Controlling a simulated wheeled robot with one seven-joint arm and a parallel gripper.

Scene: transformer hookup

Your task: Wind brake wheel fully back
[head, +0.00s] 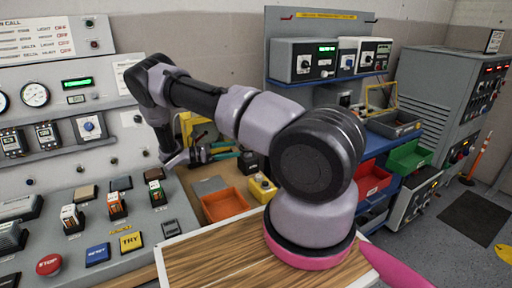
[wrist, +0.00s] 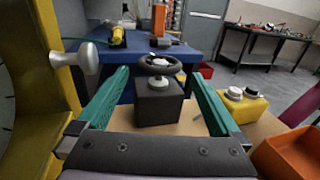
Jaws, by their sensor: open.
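The brake wheel (wrist: 160,65) is a small black handwheel with a pale hub, on top of a dark box (wrist: 160,105). In the wrist view it appears centred between the two green fingers of my gripper (wrist: 158,72), with a visible gap on each side. The fingers are spread and hold nothing. In the head view, the teal fingers of my gripper (head: 227,150) point right toward the dark box (head: 249,162). The wheel is too small there to read its turn position.
A yellow box with round buttons (wrist: 245,103) stands right of the wheel, with an orange bin (wrist: 287,152) nearer. A yellow frame with a silver knob (wrist: 88,58) is close on the left. The button panel (head: 90,220) lies left of my arm.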

